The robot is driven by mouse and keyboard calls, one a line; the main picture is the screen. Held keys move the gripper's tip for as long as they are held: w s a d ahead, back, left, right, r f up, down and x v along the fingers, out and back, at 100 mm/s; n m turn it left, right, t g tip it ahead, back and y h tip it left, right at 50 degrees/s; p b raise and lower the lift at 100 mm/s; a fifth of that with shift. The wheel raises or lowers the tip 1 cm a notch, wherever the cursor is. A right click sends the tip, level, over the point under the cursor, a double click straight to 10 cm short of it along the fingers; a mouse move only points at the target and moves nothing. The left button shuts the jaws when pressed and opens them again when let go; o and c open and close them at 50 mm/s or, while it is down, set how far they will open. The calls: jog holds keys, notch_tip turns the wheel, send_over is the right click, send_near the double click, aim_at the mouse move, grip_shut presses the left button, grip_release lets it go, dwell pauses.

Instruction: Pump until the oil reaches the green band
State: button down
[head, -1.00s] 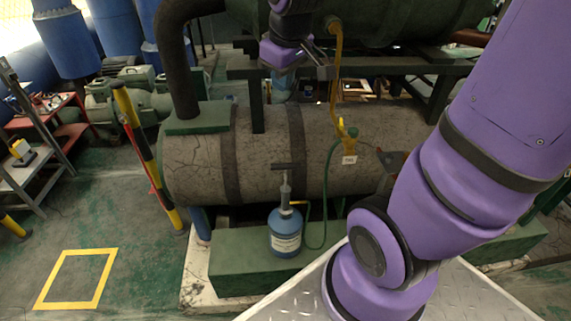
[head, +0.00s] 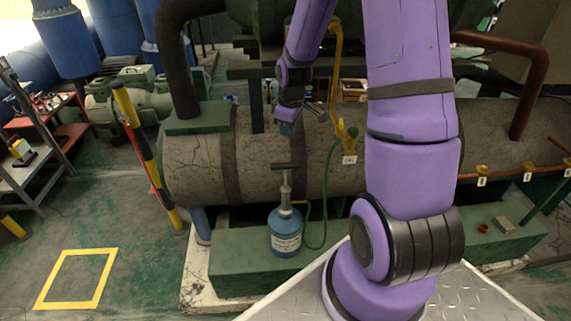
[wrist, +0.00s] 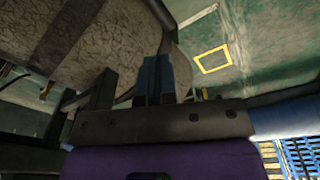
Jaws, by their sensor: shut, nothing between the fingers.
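The blue oil pump (head: 285,238) stands upright on the green plinth in front of the cracked grey tank. Its T-shaped handle (head: 288,166) sits on top of a raised grey rod. A green hose (head: 325,215) runs from the pump up to a yellow valve (head: 347,134) with a white tag. My gripper (head: 287,127) hangs in front of the tank, above and apart from the pump handle. Its blue fingers (wrist: 154,80) are shut and empty in the wrist view. I cannot make out the oil level or the green band in either view.
The grey tank (head: 200,160) lies behind the pump. A yellow-black post (head: 143,150) stands left of it, and a dark pipe (head: 178,70) rises from its left end. Open floor with a yellow square (head: 76,279) lies at left.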

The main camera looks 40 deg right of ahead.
send_near(287, 164)
jog(key=shift+w+d+n+y, duration=0.1)
jog(key=shift+d+n+y, duration=0.1)
jog(key=shift+n+y, duration=0.1)
jog(key=shift+f, duration=0.2)
jog(key=shift+w+a+f, duration=0.1)
jog(key=shift+w+f, duration=0.05)
jog(key=shift+f, duration=1.5)
jog(key=shift+w+a+f, duration=0.1)
jog(key=shift+w+f, duration=0.05)
jog(key=shift+f, duration=1.5)
